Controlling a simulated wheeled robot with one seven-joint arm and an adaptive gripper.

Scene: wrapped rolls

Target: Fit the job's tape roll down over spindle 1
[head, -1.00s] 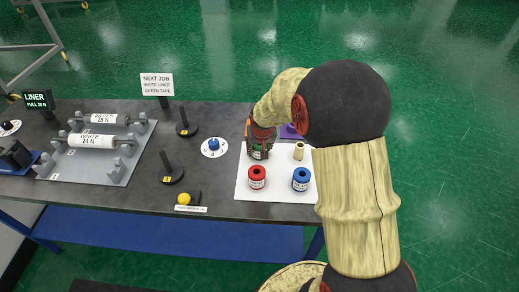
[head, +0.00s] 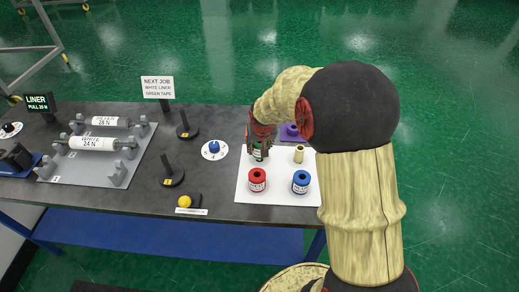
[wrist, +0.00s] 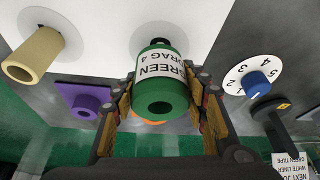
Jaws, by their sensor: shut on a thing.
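The green tape roll (wrist: 161,92), labelled GREEN DRAG 4, is between the two fingers of my gripper (wrist: 163,84) in the wrist view. My gripper is shut on it. In the head view, the green roll (head: 258,154) is at the back left of the white mat (head: 278,190), partly hidden by my gripper (head: 259,146). I cannot tell whether it is clear of the mat. Two black upright spindles, a near one (head: 169,165) and a far one (head: 184,121), stand on round bases left of the mat. Their yellow tags are too small to read surely. Both spindles are bare.
A red roll (head: 257,181), a blue roll (head: 301,183) and a beige roll (head: 299,154) stand on the mat. A purple piece (head: 291,132) lies behind. A numbered dial (head: 214,149) lies between spindles and mat. A yellow button (head: 184,201) is at the front. A sign (head: 158,87) reads white liner, green tape.

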